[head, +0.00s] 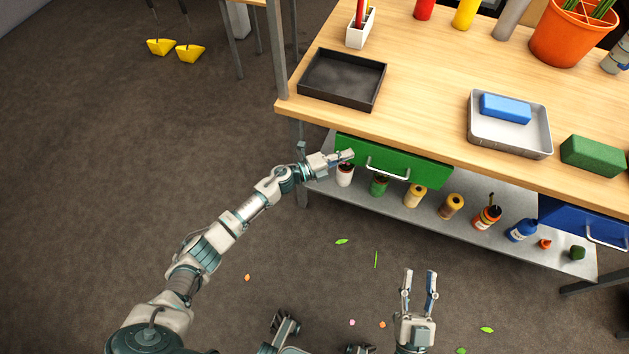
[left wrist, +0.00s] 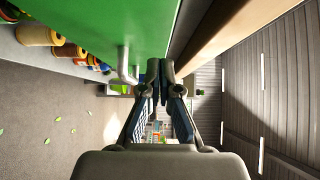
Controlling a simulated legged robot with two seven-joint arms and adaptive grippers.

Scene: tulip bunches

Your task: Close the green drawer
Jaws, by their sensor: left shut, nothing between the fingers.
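The green drawer (head: 425,171) is under the front edge of the wooden table, with a silver bar handle (head: 388,172) on its front. Its front looks close to the table edge; I cannot tell whether it is fully in. My left gripper (head: 348,155) is shut and empty at the left end of the drawer front, left of the handle. In the left wrist view its fingertips (left wrist: 160,68) are beside the handle (left wrist: 126,68) and green front (left wrist: 100,20); contact is unclear. My right gripper (head: 420,275) is open and empty, low over the floor.
The tabletop (head: 420,90) holds a black tray (head: 340,78), a metal tray (head: 510,147) with a blue block and a green block (head: 594,155). A blue drawer (head: 570,217) is at the right. The shelf below (head: 335,187) holds several bottles and jars. Petals and leaves lie on the floor.

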